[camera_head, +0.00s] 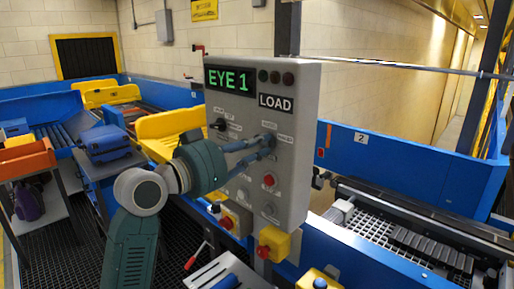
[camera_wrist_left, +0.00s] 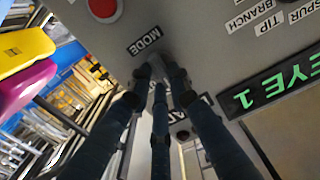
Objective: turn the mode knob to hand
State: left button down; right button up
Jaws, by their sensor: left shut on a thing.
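The grey control panel (camera_head: 302,160) stands upright in the middle of the head view, with a green "EYE 1" display (camera_head: 229,80) and a "LOAD" label. My left gripper (camera_head: 268,146) reaches in from the left and is shut at the knob on the panel's right half. In the left wrist view the fingers (camera_wrist_left: 162,72) close around the mode knob (camera_wrist_left: 156,62), just beside the "MODE" label (camera_wrist_left: 145,40). The fingers hide most of the knob, so its pointing direction cannot be told. My right gripper is not in view.
Another, black knob (camera_head: 219,125) sits left of my gripper. A red button (camera_head: 268,180) is below it. Yellow-based red buttons (camera_head: 273,243) are lower down. Blue conveyor walls (camera_head: 410,170) run behind, and a blue case (camera_head: 103,142) lies at left.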

pick_arm(q)
jog(key=m+b, duration=0.2)
jog(key=m, duration=0.1)
jog(key=shift+f, duration=0.3)
jog(key=m+b, duration=0.1)
jog(key=m, duration=0.1)
jog(key=shift+m, duration=0.4)
jog(key=shift+m+b, duration=0.45)
jog(key=shift+m, duration=2.15)
jog(key=c, duration=1.6)
grip_release()
jog(key=shift+s, duration=0.1)
